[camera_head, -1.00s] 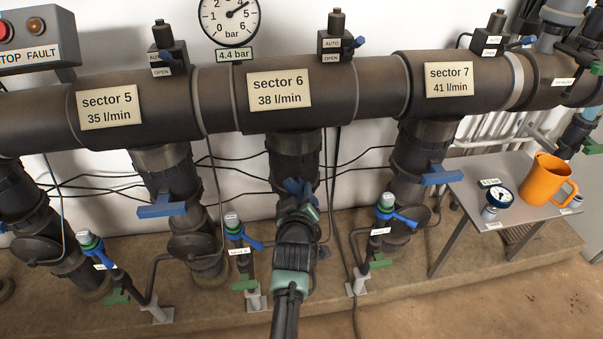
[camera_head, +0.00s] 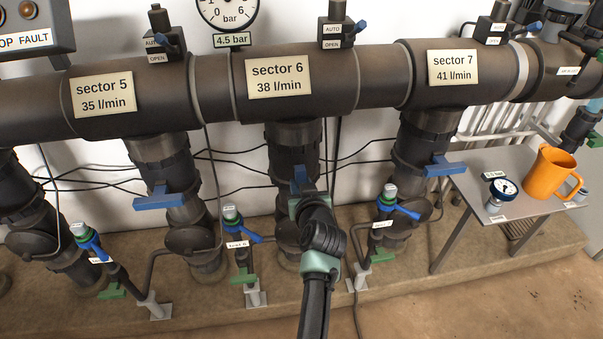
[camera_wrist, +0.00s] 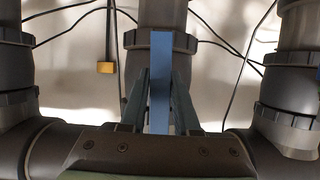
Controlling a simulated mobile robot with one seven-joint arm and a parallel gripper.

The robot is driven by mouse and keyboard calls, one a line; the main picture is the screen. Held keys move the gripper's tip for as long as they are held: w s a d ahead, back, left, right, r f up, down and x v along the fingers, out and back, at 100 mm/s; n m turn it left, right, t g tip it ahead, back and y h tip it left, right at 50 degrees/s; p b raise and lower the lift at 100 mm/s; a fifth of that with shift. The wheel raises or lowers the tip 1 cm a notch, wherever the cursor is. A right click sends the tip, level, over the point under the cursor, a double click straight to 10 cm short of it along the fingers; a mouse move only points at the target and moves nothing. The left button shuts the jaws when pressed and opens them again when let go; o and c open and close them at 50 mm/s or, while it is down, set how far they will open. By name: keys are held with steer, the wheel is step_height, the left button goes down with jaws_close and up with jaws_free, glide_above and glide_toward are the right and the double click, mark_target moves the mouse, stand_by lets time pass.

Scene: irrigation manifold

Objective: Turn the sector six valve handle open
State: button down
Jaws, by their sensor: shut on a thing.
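The sector six valve handle (camera_head: 299,176) is blue and sits on the dark vertical pipe below the "sector 6" label (camera_head: 280,77). In the head view it looks upright, roughly in line with its pipe. In the wrist view the handle (camera_wrist: 160,75) is a vertical blue bar between my two fingers. My gripper (camera_head: 303,190) is shut on it; the wrist view shows my gripper (camera_wrist: 160,100) with one finger on each side. My gripper and arm hide the handle's lower part in the head view.
The sector 5 handle (camera_head: 160,201) and sector 7 handle (camera_head: 444,169) lie crosswise to their pipes. Small blue-handled sampling taps stand either side, including one at left (camera_head: 233,222) and one at right (camera_head: 390,203). A table (camera_head: 470,213) at right bears an orange mug (camera_head: 549,174).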

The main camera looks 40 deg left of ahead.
stand_by(0.4)
steer(key=c, duration=0.7)
jaws_free()
steer(key=p+v, duration=0.4)
steer(key=v, duration=0.9)
steer(key=shift+r, duration=0.1)
